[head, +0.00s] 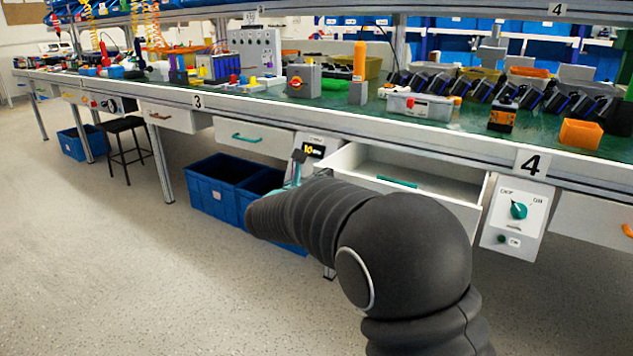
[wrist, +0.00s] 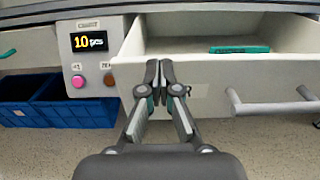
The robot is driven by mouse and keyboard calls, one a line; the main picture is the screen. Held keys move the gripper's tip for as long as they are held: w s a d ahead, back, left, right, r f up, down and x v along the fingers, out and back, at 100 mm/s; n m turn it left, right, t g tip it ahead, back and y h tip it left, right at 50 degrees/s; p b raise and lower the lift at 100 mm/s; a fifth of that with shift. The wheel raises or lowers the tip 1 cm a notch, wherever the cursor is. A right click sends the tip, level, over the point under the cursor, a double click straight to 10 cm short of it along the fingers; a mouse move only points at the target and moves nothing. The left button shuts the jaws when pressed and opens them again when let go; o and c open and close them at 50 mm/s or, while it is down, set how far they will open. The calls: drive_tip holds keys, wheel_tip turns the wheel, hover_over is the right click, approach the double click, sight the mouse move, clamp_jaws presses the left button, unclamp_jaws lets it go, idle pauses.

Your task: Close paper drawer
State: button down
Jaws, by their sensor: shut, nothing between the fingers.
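The paper drawer (wrist: 210,85) is pulled open under the bench, its white front facing me in the wrist view with a grey bar handle (wrist: 275,104) at the right. In the head view, its open inside (head: 440,180) shows, while my arm covers much of its front. A teal item (wrist: 240,49) shows inside the drawer. My gripper (wrist: 161,92) is shut and empty, in front of the left part of the drawer front, left of the handle. I cannot tell whether the fingertips touch the front. In the head view, only part of the gripper (head: 297,170) shows past my arm.
Blue crates (head: 215,190) stand on the floor below left. The bench top (head: 450,135) overhangs the drawer.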

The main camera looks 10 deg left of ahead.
drive_tip(key=shift+w+d, duration=0.15)
drive_tip(key=shift+w, duration=0.25)
drive_tip(key=shift+w, duration=0.1)
